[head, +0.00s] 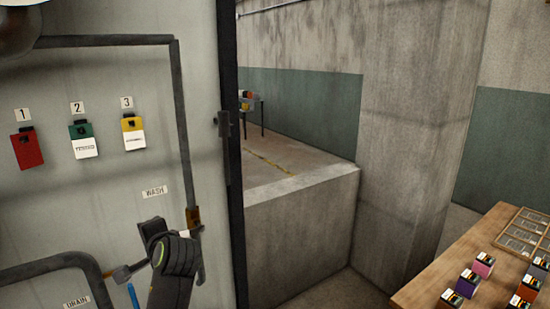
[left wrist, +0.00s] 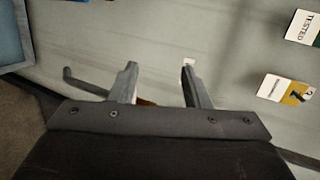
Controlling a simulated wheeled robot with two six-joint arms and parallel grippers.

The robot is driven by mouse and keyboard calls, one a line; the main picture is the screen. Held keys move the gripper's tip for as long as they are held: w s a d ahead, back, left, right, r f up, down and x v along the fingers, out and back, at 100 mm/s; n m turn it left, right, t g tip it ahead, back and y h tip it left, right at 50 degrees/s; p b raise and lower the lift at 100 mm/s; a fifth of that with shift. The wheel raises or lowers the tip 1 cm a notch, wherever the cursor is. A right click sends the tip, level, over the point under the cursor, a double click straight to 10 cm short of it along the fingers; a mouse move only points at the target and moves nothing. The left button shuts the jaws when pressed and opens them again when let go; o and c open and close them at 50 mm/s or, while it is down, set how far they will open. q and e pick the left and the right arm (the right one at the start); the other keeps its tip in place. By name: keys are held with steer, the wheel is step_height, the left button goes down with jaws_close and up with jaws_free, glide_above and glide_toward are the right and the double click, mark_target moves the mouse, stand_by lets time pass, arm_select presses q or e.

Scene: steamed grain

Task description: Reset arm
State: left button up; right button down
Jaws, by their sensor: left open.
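My left arm (head: 172,272) rises from the bottom of the head view in front of the grey panel (head: 75,190), below the "WASH" label (head: 154,192). The arm hides its own fingertips there. In the left wrist view my left gripper (left wrist: 160,72) is open, its two fingers apart with nothing seen between them. They point at the grey panel surface. A dark bent bar (left wrist: 84,84) lies left of the left finger; I cannot tell whether they touch. My right gripper is in neither view.
Red (head: 27,150), green (head: 84,139) and yellow (head: 133,131) tagged locks hang on the panel. A dark pipe (head: 185,130) runs down to a valve handle (head: 197,255) close beside my arm. A wooden table (head: 425,290) with small boxes stands at right.

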arm_select(q)
steer(key=s+a+f+n+g+h, duration=0.1)
steer(key=s+a+f+n+h, duration=0.1)
steer(key=s+f, duration=0.65)
steer(key=s+a+f+n+g+h, duration=0.1)
steer(key=s+a+f+n+g, duration=0.1)
steer(key=s+f, duration=0.65)
steer(key=s+d+f+n+g+h, duration=0.1)
steer(key=s+f+n+g+h, duration=0.3)
steer(key=s, duration=0.8)
steer(key=s+d+f+n+t+h, duration=0.1)
steer(key=s+d+f+n, duration=0.1)
steer(key=s+f, duration=0.65)
step_height(320, 180, down, 21)
steer(key=s+a+g, duration=0.2)
steer(key=s+d+f, duration=0.1)
steer(key=s+f, duration=1.4)
steer(key=f, duration=0.1)
steer(key=shift+s+f+g, duration=0.35)
steer(key=shift+f+g, duration=0.05)
